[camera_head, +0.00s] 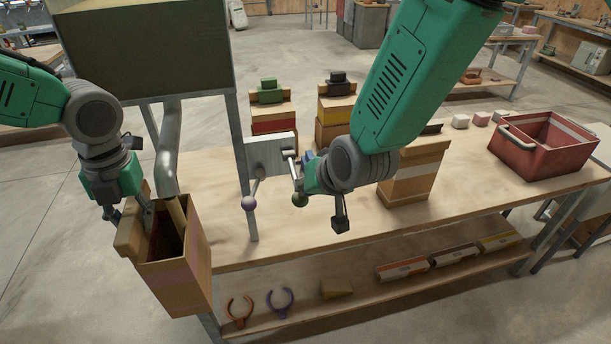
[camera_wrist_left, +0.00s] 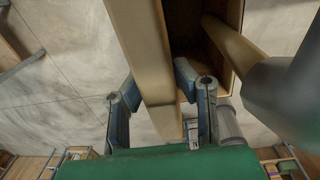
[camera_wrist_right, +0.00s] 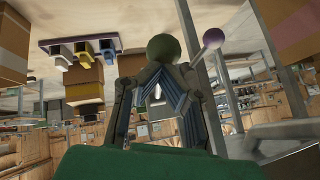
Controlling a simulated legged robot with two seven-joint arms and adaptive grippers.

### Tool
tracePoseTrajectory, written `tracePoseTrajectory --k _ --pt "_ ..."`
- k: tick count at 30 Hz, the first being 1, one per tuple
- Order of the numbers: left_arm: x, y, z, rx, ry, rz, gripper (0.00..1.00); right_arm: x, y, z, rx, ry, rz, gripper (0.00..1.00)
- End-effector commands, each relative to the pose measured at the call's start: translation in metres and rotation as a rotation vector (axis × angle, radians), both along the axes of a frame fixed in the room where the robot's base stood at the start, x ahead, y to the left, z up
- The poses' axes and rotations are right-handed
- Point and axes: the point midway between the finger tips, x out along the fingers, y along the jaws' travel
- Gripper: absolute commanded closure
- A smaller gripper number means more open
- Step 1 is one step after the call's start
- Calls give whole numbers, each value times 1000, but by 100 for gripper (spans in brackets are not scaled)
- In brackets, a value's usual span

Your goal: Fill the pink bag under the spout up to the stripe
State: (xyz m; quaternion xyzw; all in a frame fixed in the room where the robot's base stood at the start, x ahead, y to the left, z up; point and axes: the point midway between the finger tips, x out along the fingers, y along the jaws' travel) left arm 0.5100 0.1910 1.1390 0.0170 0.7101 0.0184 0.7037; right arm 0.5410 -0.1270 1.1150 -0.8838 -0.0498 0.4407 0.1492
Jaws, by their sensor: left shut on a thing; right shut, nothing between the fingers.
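An open-topped tan bag (camera_head: 180,275) with a faint pinkish band stands off the left end of the table, its mouth under the grey spout pipe (camera_head: 167,150). How full it is inside is too dark to tell. My left gripper (camera_head: 132,215) is shut on the thick tan edge of the bag; the left wrist view shows that edge (camera_wrist_left: 140,45) between the fingers. My right gripper (camera_head: 306,178) is shut and empty, close by the lever with the green knob (camera_head: 299,200). The knob (camera_wrist_right: 165,48) shows just beyond its fingertips in the right wrist view; contact is unclear.
A second lever has a purple knob (camera_head: 249,204). The hopper (camera_head: 145,45) stands above on metal legs. Filled bags with coloured bands, including one at the right (camera_head: 415,180), and a red crate (camera_head: 545,150) stand on the table. The front middle of the table (camera_head: 370,225) is clear.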

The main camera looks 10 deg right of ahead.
Motion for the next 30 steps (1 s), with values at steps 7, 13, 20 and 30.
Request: tracePoseTrajectory --k 7,13,20,30 --pt "0 0 0 0 -1 0 100 -1 0 -17 0 3 0 100" --pt "0 0 0 0 -1 0 100 0 0 -23 0 2 -1 100" --pt "0 0 0 0 -1 0 100 0 0 -25 -1 4 -1 100" --pt "1 0 0 0 -1 0 100 0 -1 -26 -1 8 0 100"
